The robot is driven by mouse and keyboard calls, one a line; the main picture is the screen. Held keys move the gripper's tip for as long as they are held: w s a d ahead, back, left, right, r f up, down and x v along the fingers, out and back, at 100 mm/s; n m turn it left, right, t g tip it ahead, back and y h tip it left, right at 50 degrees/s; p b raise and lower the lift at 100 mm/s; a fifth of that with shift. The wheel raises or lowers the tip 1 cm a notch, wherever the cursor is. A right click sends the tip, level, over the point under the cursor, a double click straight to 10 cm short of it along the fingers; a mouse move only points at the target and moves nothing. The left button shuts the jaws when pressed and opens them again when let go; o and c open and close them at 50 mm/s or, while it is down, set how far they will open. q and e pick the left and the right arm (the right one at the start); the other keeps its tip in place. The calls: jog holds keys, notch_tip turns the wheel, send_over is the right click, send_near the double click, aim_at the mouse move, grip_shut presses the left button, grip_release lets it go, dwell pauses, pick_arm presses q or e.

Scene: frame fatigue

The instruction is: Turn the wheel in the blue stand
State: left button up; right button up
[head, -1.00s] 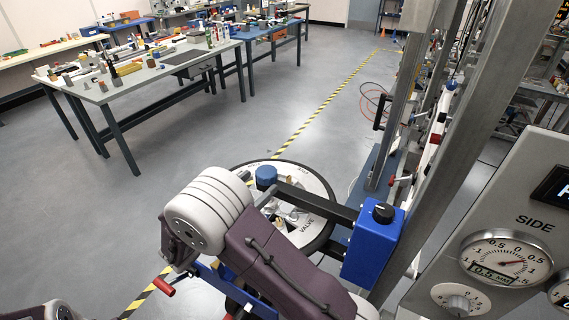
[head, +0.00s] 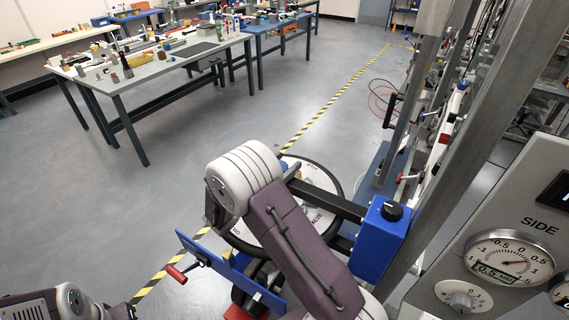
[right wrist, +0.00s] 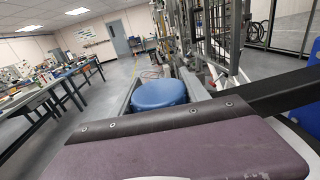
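The wheel (head: 326,181) has a black tyre and a white disc with dark lettering, seen in the head view at bottom centre. My right arm crosses in front and hides much of it. The blue stand (head: 218,262) shows as a blue bar with a red-handled lever (head: 178,274) at the wheel's near left. My right gripper's fingertips are hidden in the head view behind the arm's pale rounded joint. In the right wrist view a round blue cap (right wrist: 159,94) sits between two grey bars; I cannot tell whether these are fingers. My left gripper is out of view; only its arm shows lower left.
A blue box with a black knob (head: 380,238) is on dark bars reaching over the wheel. A grey panel with a dial gauge (head: 497,258) and steel posts stand at right. Workbenches (head: 150,75) full of small items stand at the upper left. The floor between is clear.

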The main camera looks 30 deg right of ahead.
grip_shut()
jog(key=shift+w+a+n+t+y, duration=0.15)
jog(key=shift+n+t+y, duration=0.35)
jog(key=shift+n+t, duration=0.5)
jog(key=o, duration=1)
grip_release()
jog(key=shift+r+m, duration=0.1)
jog(key=shift+m, duration=0.2)
jog(key=shift+a, duration=0.1)
jog(key=b+v, duration=0.2)
jog(key=v, duration=0.7)
